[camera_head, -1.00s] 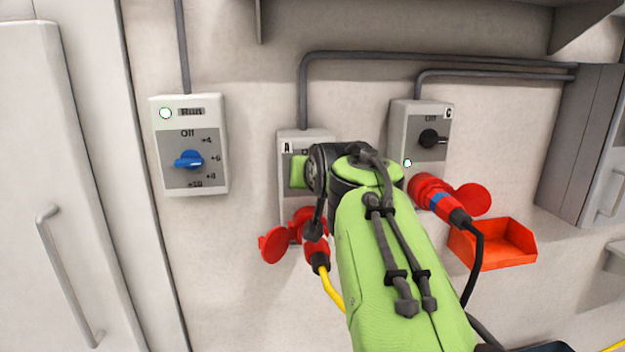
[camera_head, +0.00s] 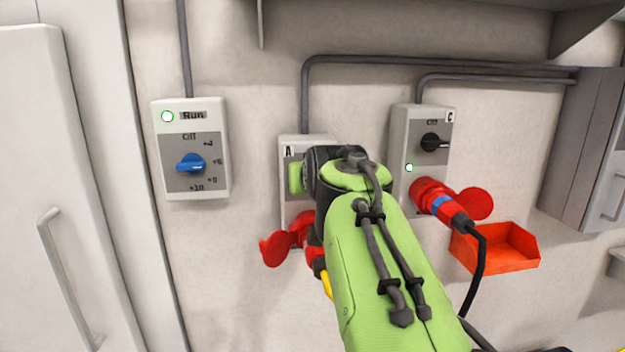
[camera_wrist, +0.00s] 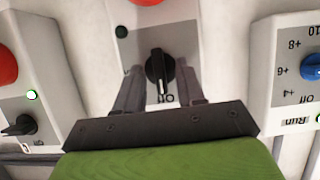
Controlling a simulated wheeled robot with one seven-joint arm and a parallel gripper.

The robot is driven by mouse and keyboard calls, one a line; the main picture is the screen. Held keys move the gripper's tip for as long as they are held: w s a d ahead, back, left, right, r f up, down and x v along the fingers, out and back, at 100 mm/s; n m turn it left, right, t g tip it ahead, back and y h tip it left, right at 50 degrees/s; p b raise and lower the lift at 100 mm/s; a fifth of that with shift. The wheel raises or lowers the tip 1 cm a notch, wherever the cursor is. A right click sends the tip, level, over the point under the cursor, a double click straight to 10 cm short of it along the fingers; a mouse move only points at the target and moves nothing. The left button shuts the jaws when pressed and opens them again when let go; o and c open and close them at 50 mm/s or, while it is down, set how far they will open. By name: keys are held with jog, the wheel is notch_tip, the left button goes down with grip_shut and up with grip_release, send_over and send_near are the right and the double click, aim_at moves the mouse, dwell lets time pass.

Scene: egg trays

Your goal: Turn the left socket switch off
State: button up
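The left socket box, marked A (camera_head: 308,140), is partly hidden behind my arm in the head view. In the upside-down wrist view, this grey box (camera_wrist: 187,38) is at top centre. Its black rotary switch (camera_wrist: 158,64) has its handle pointing down the picture at the "Off" label. The small green lamp (camera_wrist: 121,31) beside it looks dark. My gripper (camera_wrist: 160,74) is open, with one finger on each side of the switch. Small gaps seem to show, but contact is hard to judge. The head view hides the fingers and switch.
The right socket box, marked C (camera_head: 433,117), has a lit green lamp and its black switch turned sideways. A box with a blue dial (camera_head: 190,163) and lit lamp hangs at left. Red plugs (camera_head: 430,196) and an orange bin (camera_head: 493,258) stick out below.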

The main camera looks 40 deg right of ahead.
jog(key=shift+r, duration=0.1)
jog(key=p+v, duration=0.2)
jog(key=v, duration=1.3)
jog(key=shift+s+a, duration=0.25)
jog(key=shift+s, duration=0.05)
